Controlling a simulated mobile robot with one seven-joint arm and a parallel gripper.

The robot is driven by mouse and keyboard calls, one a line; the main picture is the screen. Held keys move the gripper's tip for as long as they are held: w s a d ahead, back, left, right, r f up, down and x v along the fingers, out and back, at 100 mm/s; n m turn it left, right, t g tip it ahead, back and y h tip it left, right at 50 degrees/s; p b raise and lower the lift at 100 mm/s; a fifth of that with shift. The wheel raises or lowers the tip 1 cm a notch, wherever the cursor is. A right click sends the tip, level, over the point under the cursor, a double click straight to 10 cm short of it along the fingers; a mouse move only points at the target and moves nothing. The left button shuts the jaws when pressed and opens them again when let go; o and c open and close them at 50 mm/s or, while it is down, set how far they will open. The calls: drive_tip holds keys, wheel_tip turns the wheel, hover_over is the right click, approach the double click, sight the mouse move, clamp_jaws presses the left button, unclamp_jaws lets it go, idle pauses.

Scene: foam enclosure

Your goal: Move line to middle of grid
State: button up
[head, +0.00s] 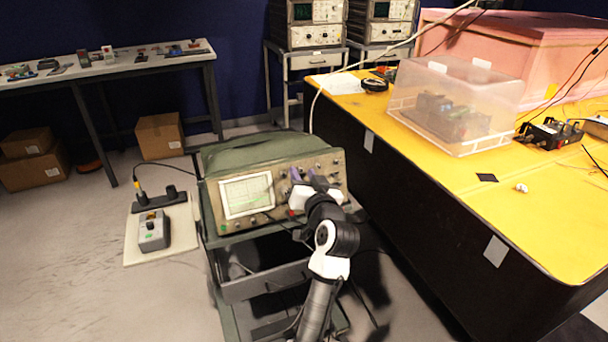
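An oscilloscope (330,166) with a tan front panel stands on a grey-green cart. Its pale, lit grid screen (247,194) is on the left of the panel. The line on the grid is too faint and small for me to place. Knobs fill the panel's right half, and my arm hides some of them. My gripper (303,189) is in front of the knobs, just right of the screen. Its fingers are small and partly hidden by my wrist, so I cannot tell whether they are open or touching a knob.
A yellow-topped bench (520,236) stands close on the right, with a clear plastic bin (455,100) on it. A grey control box (154,231) lies on a board left of the cart. Open floor extends at the lower left.

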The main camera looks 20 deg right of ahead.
drive_tip(key=shift+c, duration=0.2)
clamp_jaws()
drive_tip(key=shift+r+m+p, duration=0.15)
drive_tip(key=shift+m+p, duration=0.25)
drive_tip(key=m+p, duration=0.1)
drive_tip(key=m+h+p, duration=0.1)
drive_tip(key=m+p, duration=0.1)
drive_tip(key=shift+a+r+g, duration=0.2)
drive_tip(key=shift+g, duration=0.1)
drive_tip(key=m+h+p, duration=0.1)
drive_tip(key=m+p, duration=0.1)
drive_tip(key=m+g+p, duration=0.1)
drive_tip(key=m+p, duration=0.2)
drive_tip(key=shift+w+a+r+m+h, duration=0.1)
drive_tip(key=shift+r+m+h, duration=0.05)
drive_tip(key=shift+m+h, duration=0.2)
drive_tip(key=m+g+p, duration=0.1)
drive_tip(key=m+p, duration=0.2)
drive_tip(key=shift+m+h, duration=0.35)
drive_tip(key=shift+m+g+p, duration=0.5)
drive_tip(key=shift+m+p, duration=0.4)
drive_tip(key=shift+m, duration=0.3)
